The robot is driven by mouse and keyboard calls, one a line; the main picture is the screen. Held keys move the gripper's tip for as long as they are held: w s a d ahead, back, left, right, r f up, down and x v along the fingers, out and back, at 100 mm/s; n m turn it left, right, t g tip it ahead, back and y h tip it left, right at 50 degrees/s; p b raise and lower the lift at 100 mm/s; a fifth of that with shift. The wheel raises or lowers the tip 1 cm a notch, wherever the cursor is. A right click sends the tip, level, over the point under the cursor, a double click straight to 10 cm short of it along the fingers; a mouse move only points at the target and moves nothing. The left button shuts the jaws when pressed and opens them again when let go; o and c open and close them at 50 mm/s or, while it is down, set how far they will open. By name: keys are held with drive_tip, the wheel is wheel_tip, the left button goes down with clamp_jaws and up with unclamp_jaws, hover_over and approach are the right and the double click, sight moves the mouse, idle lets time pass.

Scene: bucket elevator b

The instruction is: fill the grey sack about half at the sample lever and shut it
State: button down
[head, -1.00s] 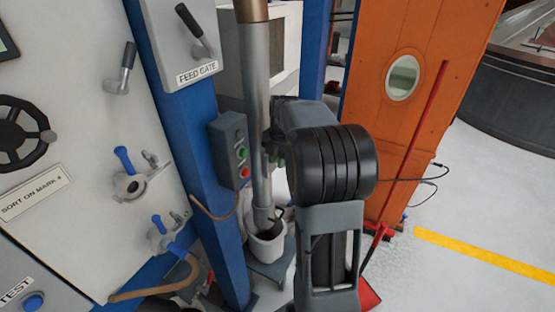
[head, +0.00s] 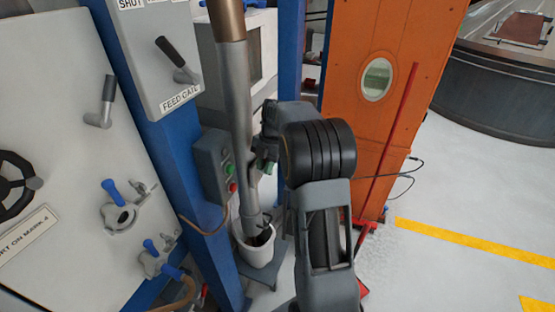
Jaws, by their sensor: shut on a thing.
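My gripper (head: 263,160) is beside the grey down-pipe (head: 238,110), partly hidden by my own arm. It is shut on a small dark part at the pipe's side, which looks like the sample lever; the part is mostly hidden. A pale grey, open-topped container (head: 258,253), which may be the grey sack, stands upright under the pipe's lower end. Its mouth is open around the pipe's end. Something dark shows inside, but I cannot tell how full it is.
The container stands on a small grey platform (head: 267,277). A box with green and red buttons (head: 214,168) is close left of the pipe, on a blue post (head: 180,150). An orange panel (head: 385,110) and a red rod (head: 392,140) stand to the right. White floor farther right is clear.

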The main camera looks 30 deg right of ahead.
drive_tip(key=shift+d, duration=0.1)
drive_tip(key=c, duration=1.1)
unclamp_jaws()
drive_tip(key=shift+o, duration=0.2)
drive_tip(key=shift+r, duration=0.15)
drive_tip(key=v, duration=1.3)
drive_tip(key=shift+r+b, duration=0.3)
drive_tip(key=shift+b, duration=0.05)
drive_tip(key=shift+w+d, duration=0.1)
